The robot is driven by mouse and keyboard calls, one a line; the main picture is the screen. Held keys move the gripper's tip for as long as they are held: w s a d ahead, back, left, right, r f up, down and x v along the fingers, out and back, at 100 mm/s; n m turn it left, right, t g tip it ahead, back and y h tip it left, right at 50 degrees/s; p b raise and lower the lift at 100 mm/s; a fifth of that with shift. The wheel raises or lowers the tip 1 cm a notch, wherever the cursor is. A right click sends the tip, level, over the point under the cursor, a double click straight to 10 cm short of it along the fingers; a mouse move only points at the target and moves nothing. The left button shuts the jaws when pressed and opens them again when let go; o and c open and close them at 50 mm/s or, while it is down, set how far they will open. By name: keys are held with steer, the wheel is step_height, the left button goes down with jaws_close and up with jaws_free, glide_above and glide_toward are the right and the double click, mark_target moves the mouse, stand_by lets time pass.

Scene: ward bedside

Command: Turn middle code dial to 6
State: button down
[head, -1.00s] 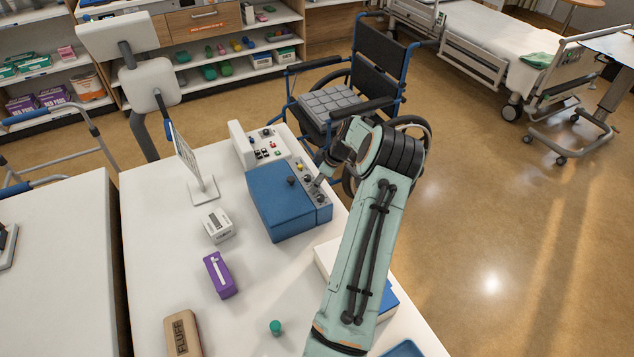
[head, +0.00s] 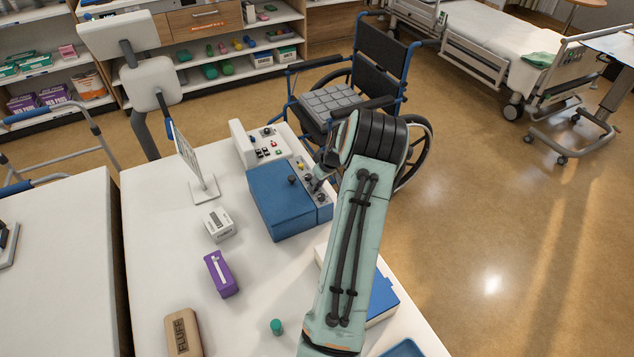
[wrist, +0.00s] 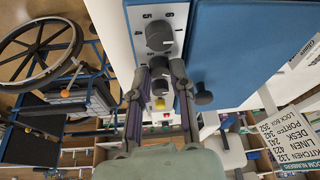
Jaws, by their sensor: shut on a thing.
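The blue lock box (head: 275,205) stands on the white table with a grey dial panel (head: 324,212) along its right side. The box also shows in the wrist view (wrist: 240,50). There a large dark dial (wrist: 158,36) shows with digits around it, and a second dark dial (wrist: 159,68) sits farther along the panel, between my fingers. My gripper (wrist: 160,76) is shut on this middle dial. In the head view my gripper (head: 317,182) is small and partly hidden by my arm. The reading of the held dial is hidden by my fingers.
A white control unit (head: 262,147) stands behind the box. A sign on a stand (head: 190,160), a white box (head: 219,224), a purple item (head: 221,274) and a tan FLUFF block (head: 184,332) stand to the left. A wheelchair (head: 370,75) is beyond the table.

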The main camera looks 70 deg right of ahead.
steer(key=c, duration=1)
jaws_free()
